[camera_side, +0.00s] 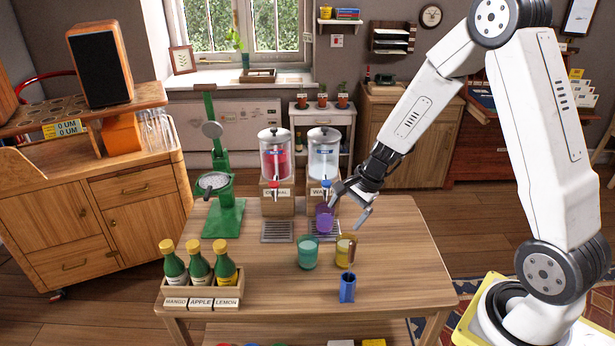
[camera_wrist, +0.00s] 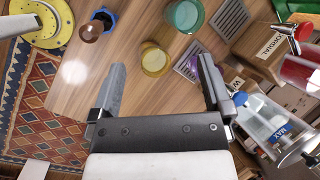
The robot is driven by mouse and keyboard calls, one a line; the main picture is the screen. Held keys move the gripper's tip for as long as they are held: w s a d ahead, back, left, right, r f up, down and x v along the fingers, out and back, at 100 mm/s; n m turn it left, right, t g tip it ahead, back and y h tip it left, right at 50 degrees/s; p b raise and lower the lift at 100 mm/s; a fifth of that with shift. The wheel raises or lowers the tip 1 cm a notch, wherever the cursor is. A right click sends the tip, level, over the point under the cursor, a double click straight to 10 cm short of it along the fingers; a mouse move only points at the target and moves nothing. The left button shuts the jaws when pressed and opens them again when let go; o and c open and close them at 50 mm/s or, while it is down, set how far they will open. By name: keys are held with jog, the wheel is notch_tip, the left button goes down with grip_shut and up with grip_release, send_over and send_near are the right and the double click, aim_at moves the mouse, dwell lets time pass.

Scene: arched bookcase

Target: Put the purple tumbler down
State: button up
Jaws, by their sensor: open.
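The purple tumbler (camera_side: 324,218) stands upright at the drip tray (camera_side: 326,238) below the water dispenser (camera_side: 323,160) in the side view. My gripper (camera_side: 350,208) is open beside it, to its right, with its jaws spread and one finger close to the tumbler's rim. I cannot tell whether that finger touches it. In the wrist view my gripper (camera_wrist: 162,64) is open with nothing held between the fingers. The purple tumbler (camera_wrist: 188,68) shows there near the right finger, which hides part of it.
A teal tumbler (camera_side: 307,252) and a yellow tumbler (camera_side: 345,250) stand just in front. A blue holder (camera_side: 347,288) with a stick-like utensil is nearer the front. A bottle crate (camera_side: 203,292) sits front left. The green press (camera_side: 222,205) stands left. The table's right side is clear.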

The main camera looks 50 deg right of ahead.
jog(key=s+a+r+n, duration=0.1)
jog(key=n, duration=0.1)
jog(key=s+a+r+n+h, duration=0.1)
jog(key=s+n, duration=0.1)
jog(key=s+a+n+g, duration=0.1)
jog(key=s+a+n, duration=0.1)
jog(key=n, duration=0.1)
jog(key=shift+a+r+h, duration=0.1)
jog(key=shift+r+h, duration=0.2)
jog(key=shift+r, duration=0.1)
jog(key=s+a+r+n+h, duration=0.2)
jog(key=s+n, duration=0.4)
jog(key=n, duration=0.4)
jog(key=shift+s+a+r, duration=0.3)
jog(key=shift+a+r, duration=0.05)
jog(key=shift+a, duration=0.2)
